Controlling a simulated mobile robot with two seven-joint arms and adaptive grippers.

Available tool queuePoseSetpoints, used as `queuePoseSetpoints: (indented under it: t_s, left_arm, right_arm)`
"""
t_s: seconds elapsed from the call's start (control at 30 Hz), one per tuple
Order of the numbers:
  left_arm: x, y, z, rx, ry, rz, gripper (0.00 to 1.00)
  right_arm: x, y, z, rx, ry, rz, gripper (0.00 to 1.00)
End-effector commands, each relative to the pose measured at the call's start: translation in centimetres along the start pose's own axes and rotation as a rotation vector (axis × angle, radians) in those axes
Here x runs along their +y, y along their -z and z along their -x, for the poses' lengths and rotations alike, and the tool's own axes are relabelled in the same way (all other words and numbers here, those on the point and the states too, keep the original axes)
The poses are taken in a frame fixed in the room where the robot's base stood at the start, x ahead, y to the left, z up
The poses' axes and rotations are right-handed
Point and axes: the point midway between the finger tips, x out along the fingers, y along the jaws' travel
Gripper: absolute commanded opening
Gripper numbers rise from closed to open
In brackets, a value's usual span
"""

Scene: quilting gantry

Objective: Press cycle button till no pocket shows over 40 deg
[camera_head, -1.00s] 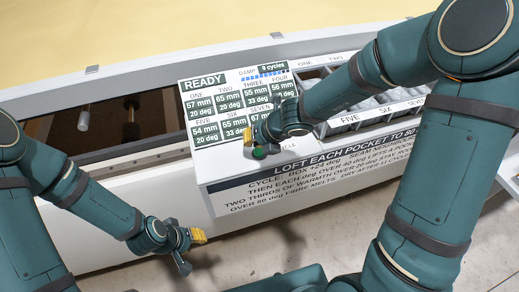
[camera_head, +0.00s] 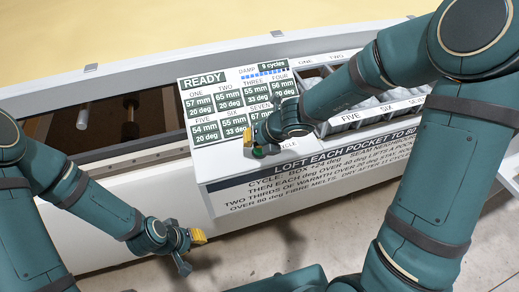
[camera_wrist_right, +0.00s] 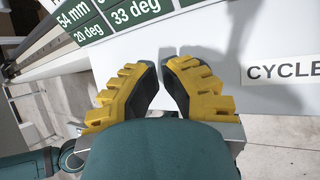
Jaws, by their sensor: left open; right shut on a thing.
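Pockets ONE, TWO, FOUR and FIVE show 20 deg; THREE and SIX show 33 deg. SEVEN shows 67 mm, its degrees hidden by my right gripper (camera_head: 249,142), and EIGHT is covered. The green cycle button (camera_head: 259,152) shows partly beneath that gripper, left of the CYCLE label. My left gripper (camera_head: 185,246) is open and empty, low left.
The pocket tray (camera_head: 407,107) lies right of the panel, partly behind my right arm. An open dark bay (camera_head: 54,128) lies to the left. A printed instruction board (camera_head: 290,183) faces front. The floor in front is clear.

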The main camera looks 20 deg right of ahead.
Motion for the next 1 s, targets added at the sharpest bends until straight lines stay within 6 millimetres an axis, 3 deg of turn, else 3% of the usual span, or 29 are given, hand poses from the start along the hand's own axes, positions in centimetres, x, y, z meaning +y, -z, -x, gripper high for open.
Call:
queuePoseSetpoints:
  t_s: [1.0]
  left_arm:
    - [-0.01,0.00,-0.04,0.000,0.000,0.000,0.34]
  right_arm:
    - [-0.30,0.46,-0.66,0.006,-0.002,-0.001,0.00]
